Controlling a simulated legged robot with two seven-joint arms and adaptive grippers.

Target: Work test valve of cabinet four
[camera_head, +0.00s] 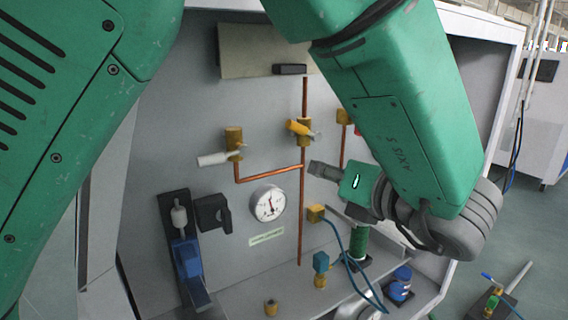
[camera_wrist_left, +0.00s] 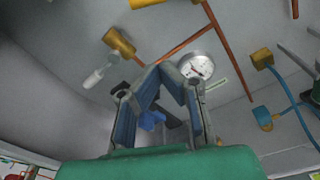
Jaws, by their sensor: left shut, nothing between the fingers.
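The open cabinet has a grey back panel (camera_head: 270,90) with copper pipes; no cabinet number is readable. One brass valve (camera_head: 233,140) carries a pale handle (camera_head: 213,159) pointing left, also seen in the left wrist view (camera_wrist_left: 95,78). Another valve has a yellow handle (camera_head: 298,128). I cannot tell which is the test valve. A round white gauge (camera_head: 268,203) sits below them.
A blue-handled device (camera_head: 187,255) and black bracket (camera_head: 212,213) are left of the gauge. Brass fittings, a blue hose (camera_head: 352,265) and a blue canister (camera_head: 400,283) occupy the lower right. My green arm hides the upper right of the cabinet.

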